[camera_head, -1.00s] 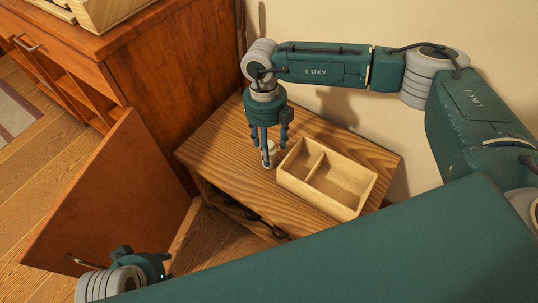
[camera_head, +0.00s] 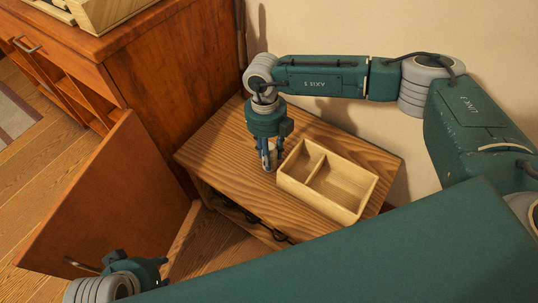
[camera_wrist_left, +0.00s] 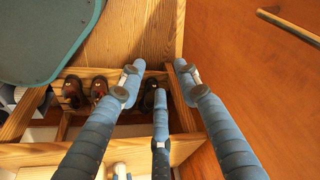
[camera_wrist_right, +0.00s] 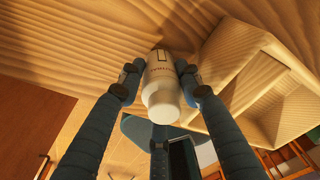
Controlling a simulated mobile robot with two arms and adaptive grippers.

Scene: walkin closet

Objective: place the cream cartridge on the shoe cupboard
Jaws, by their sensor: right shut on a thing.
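The cream cartridge (camera_wrist_right: 160,82) is a small pale cylinder with a printed label, held between the fingers of my right gripper (camera_wrist_right: 157,78). In the head view my right gripper (camera_head: 268,160) points down at the light wooden unit (camera_head: 225,135), left of the divided box, and its fingers hide most of the cartridge. The cartridge's far end is at or close to the wooden top. Shoes (camera_wrist_left: 98,88) show inside the light wooden unit in the left wrist view. My left gripper (camera_wrist_left: 157,75) is open and empty above this unit's open front.
A two-compartment wooden box (camera_head: 328,182) stands on the unit's top, right beside my right gripper. A red-brown cupboard (camera_head: 165,80) stands at the left, with an open door (camera_head: 105,200) near my left gripper. The wall is behind.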

